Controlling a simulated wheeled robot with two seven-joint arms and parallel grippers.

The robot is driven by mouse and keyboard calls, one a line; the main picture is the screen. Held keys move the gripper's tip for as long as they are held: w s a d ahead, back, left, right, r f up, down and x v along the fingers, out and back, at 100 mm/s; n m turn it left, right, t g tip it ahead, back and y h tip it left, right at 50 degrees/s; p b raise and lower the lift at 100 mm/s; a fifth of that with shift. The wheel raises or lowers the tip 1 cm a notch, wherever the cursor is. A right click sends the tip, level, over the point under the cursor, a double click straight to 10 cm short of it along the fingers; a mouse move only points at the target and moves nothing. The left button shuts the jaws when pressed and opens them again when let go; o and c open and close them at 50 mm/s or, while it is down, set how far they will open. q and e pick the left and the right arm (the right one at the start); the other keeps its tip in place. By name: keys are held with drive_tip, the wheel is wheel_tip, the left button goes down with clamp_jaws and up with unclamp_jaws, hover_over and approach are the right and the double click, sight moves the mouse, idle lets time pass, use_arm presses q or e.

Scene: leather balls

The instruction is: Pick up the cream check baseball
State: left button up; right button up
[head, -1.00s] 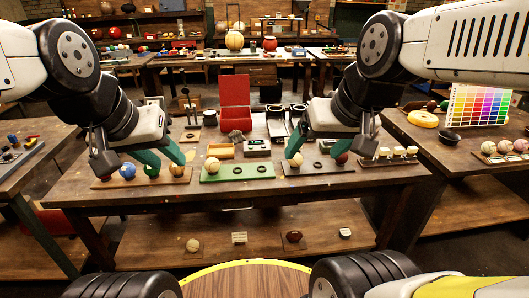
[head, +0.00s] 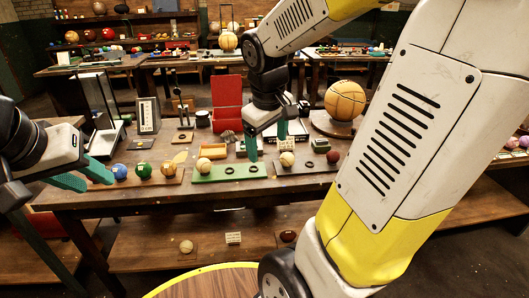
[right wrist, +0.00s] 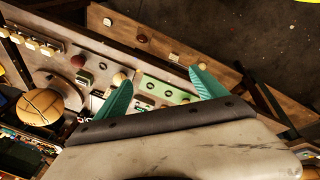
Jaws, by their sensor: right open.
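A cream ball (head: 204,165) sits at the left end of a green board (head: 222,176) in the head view. Another cream ball (head: 287,159) sits on a dark board (head: 312,166) to its right; it also shows near one fingertip in the right wrist view (right wrist: 118,78). A third pale ball (head: 186,246) lies on the lower shelf. I cannot tell which has the check pattern. My right gripper (head: 267,146) is open and empty above the table, between the first two balls; its fingers also show in the right wrist view (right wrist: 160,77). My left gripper (head: 98,181) is open at the table's left.
A board at left holds a blue ball (head: 120,171), a green-and-yellow ball (head: 143,170) and a yellow-brown ball (head: 169,168). A dark red ball (head: 333,157) sits on the dark board. A basketball (head: 345,100) and a red stand (head: 227,102) are behind.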

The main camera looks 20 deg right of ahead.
sight(282, 159)
drive_tip(key=w+d+f+n+h, duration=0.4)
drive_tip(key=w+f+n, duration=0.2)
drive_tip(key=w+f, duration=0.2)
drive_tip(key=w+d+f+n+h, duration=0.3)
drive_tip(key=w+d+f+n, duration=0.2)
drive_tip(key=w+f, duration=0.3)
drive_tip(key=w+d+f+n+h, duration=0.4)
drive_tip(key=w+d+f+n, duration=0.1)
drive_tip(key=w+f+n, duration=0.2)
drive_tip(key=shift+w+d+f+n+t+h, duration=0.1)
drive_tip(key=shift+w+f+n+t+h, duration=0.25)
drive_tip(key=shift+w+f, duration=0.55)
drive_tip(key=x, duration=0.7)
drive_tip(key=shift+d+f, duration=0.2)
drive_tip(key=shift+d, duration=0.15)
drive_tip(key=c, duration=1.5)
drive_tip(key=shift+c, duration=0.2)
drive_tip(key=shift+r, duration=0.8)
wheel_tip(282, 159, up, 2)
drive_tip(key=shift+r, duration=0.2)
drive_tip(key=s+a+r, duration=0.1)
drive_tip(key=s+a, duration=0.7)
drive_tip(key=s, duration=0.6)
